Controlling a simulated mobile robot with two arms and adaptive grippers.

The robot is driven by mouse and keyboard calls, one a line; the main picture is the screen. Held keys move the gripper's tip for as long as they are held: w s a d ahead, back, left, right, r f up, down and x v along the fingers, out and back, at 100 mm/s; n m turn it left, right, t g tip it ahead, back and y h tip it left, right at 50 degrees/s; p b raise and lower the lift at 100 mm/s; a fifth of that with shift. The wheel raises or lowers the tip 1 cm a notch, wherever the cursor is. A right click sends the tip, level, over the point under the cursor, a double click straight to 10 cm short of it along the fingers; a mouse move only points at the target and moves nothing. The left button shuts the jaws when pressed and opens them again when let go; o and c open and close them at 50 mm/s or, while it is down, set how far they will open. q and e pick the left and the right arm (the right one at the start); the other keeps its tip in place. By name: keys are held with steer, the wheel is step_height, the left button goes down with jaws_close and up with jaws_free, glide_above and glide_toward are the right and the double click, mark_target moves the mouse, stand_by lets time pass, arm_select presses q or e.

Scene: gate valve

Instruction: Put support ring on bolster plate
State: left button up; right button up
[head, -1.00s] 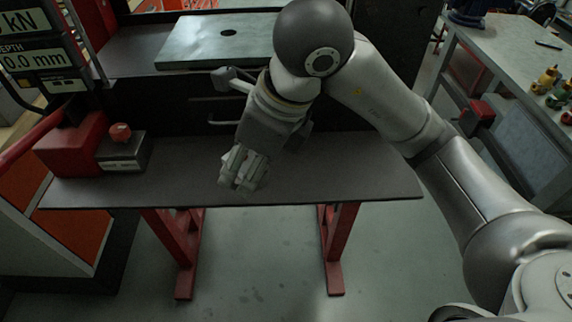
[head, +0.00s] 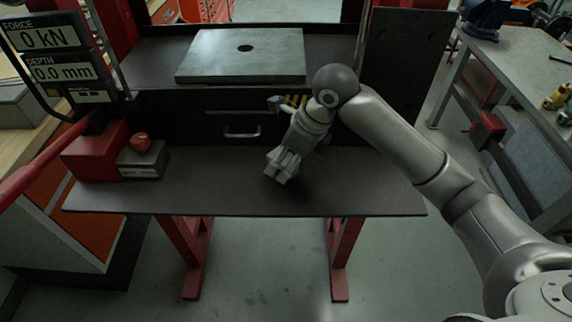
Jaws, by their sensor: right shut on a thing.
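The bolster plate (head: 210,55) is a flat grey-green slab with a dark round hole in its middle. It lies on the press bed at the top centre of the head view. My right gripper (head: 280,173) points down over the black shelf in front of and below the plate. Its fingers are shut on a small grey thing. That thing hardly stands out from the fingers; I take it to be the support ring, but its shape cannot be made out. No other ring shows. My left gripper is not in view.
A red pump unit with a grey block (head: 142,163) and red knob stands at the shelf's left end. A display (head: 55,55) reads 0 kN and 0.0 mm. The black shelf (head: 210,190) is otherwise mostly clear. A grey workbench (head: 510,60) stands at right.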

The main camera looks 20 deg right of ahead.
step_height(320, 180, down, 3)
steer(key=shift+w+d+r+p, duration=0.1)
steer(key=shift+p, duration=0.7)
steer(key=shift+f, duration=0.2)
steer(key=shift+f, duration=0.2)
steer(key=o, duration=1.4)
steer(key=shift+c, duration=0.2)
